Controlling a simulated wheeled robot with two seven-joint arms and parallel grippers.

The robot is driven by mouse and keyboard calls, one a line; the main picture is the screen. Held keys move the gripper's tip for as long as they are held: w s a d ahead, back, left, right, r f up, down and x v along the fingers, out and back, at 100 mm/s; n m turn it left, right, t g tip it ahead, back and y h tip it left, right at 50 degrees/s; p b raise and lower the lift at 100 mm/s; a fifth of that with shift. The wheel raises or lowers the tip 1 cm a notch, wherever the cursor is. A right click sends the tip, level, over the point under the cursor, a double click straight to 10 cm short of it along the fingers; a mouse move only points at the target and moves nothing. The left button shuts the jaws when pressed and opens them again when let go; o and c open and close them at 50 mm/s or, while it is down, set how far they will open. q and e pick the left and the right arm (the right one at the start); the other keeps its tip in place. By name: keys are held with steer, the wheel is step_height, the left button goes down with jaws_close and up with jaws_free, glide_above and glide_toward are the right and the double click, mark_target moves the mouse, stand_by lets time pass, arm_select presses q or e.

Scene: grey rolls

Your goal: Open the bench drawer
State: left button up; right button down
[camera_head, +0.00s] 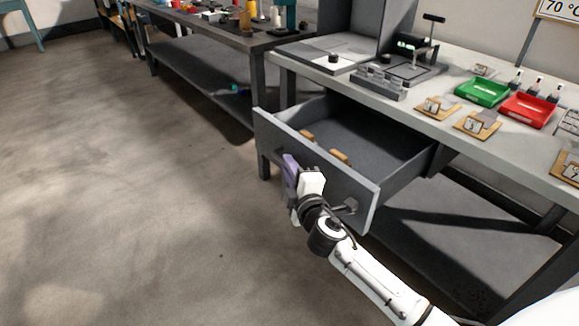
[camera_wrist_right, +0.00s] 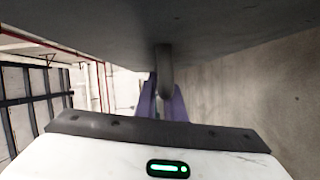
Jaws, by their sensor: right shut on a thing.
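The bench drawer (camera_head: 320,178) stands pulled out from under the grey bench top in the head view, with its inside showing. Two small wooden pieces (camera_head: 341,157) lie inside near its front. My right gripper (camera_head: 292,170), with purple fingers, is at the drawer's front panel. It is shut on the drawer handle (camera_wrist_right: 165,72), a grey bar that shows between the purple fingers in the right wrist view. Much of the handle is hidden by the gripper in the head view. My left gripper is in neither view.
A green tray (camera_head: 483,91), a red tray (camera_head: 528,109) and several wooden pieces with cards stand on the bench top (camera_head: 447,118). A second bench (camera_head: 225,38) with bottles stands at the back left. The floor (camera_head: 120,190) at the left is clear.

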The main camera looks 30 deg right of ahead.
steer(key=a, duration=0.3)
steer(key=shift+s+a, duration=0.1)
steer(key=shift+s, duration=0.25)
steer(key=c, duration=1.8)
jaws_free()
steer(key=shift+c, duration=0.2)
steer(key=shift+s, duration=0.1)
steer(key=s+a, duration=0.1)
steer(key=s, duration=0.9)
steer(key=shift+a+r, duration=0.3)
steer(key=shift+r, duration=0.1)
steer(key=shift+p, duration=0.3)
